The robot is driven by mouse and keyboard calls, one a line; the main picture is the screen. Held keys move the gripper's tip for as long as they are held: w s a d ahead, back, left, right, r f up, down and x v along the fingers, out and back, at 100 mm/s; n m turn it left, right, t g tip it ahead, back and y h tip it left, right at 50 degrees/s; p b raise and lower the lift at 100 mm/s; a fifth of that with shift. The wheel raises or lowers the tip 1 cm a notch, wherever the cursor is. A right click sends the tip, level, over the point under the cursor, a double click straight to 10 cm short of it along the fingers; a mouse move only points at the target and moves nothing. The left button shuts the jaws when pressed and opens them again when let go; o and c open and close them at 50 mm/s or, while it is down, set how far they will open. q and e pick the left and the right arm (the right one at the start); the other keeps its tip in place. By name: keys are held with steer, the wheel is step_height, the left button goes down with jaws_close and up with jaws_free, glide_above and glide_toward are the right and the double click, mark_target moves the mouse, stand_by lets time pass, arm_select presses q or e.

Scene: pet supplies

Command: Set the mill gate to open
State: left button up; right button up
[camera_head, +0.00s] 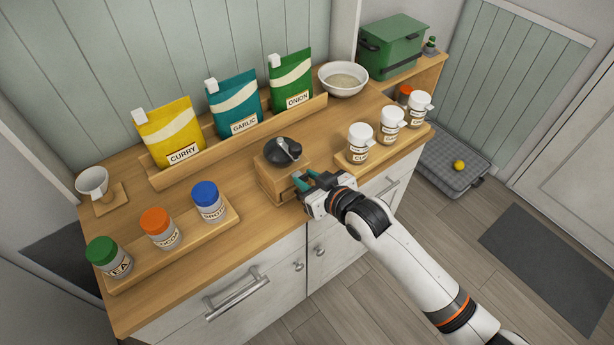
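The mill (270,178) is a wooden box with a dark round top and a grey crank, standing near the counter's front edge. My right gripper (301,180) is at the mill's front right side, with its teal fingertips against or very close to the wood. The fingers and my wrist hide part of that side. I cannot make out the gate or its setting, or whether the fingers hold anything. My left gripper is not in view.
Jars with green, orange and blue lids stand on a front-left rack (180,243). White-lidded jars stand on a right rack (378,156). Yellow, teal and green pouches stand in a rack (215,150) behind the mill. A white bowl (343,79) is at the back.

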steer(key=o, duration=0.4)
steer(key=shift+c, duration=0.2)
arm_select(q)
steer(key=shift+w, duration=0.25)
arm_select(e)
steer(key=shift+s+d, duration=0.1)
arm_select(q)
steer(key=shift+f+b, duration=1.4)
arm_select(e)
steer(key=v, duration=1.2)
steer(key=shift+f, duration=0.2)
